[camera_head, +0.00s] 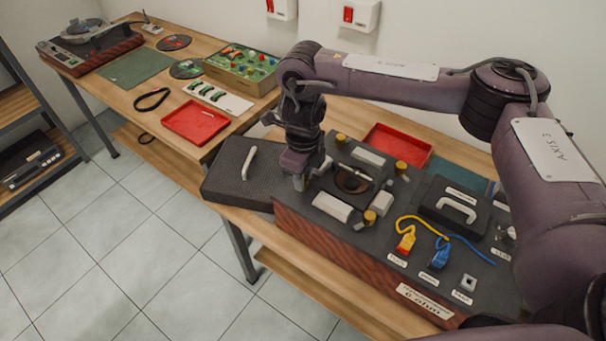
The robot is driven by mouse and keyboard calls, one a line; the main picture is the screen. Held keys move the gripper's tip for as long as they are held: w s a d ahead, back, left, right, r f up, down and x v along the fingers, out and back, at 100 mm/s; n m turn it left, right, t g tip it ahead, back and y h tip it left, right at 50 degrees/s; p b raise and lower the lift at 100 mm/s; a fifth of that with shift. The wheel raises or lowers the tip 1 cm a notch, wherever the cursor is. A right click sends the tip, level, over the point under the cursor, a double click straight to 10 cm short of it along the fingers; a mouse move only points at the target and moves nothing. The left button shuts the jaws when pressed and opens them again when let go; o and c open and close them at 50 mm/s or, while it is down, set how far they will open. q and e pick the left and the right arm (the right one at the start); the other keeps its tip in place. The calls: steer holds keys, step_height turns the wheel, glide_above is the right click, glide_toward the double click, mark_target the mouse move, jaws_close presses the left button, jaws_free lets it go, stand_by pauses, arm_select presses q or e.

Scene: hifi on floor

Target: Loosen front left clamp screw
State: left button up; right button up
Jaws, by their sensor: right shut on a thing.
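The hi-fi unit (345,252), with a dark top and wood-grain sides, lies on the wooden bench. Brass clamp screws stand on its top: one at the back left (341,140), one at the back right (401,167) and one at the front right (370,217). My right gripper (300,184) points down at the front left corner of this group and is shut on the front left clamp screw, which its fingers mostly hide. I cannot tell how far the screw is turned. My left gripper is not in view.
A dark lid with a pale handle (232,178) lies left of the unit. Yellow and blue plugs (406,241) with cables are on the unit's right part. Red trays (195,122) (408,141), a green-board box (241,70) and a turntable (90,40) stand farther back.

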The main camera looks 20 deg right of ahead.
steer(key=shift+r+n, duration=0.1)
steer(key=shift+n, duration=1)
steer(key=o, duration=1)
steer(key=shift+r, duration=3.9)
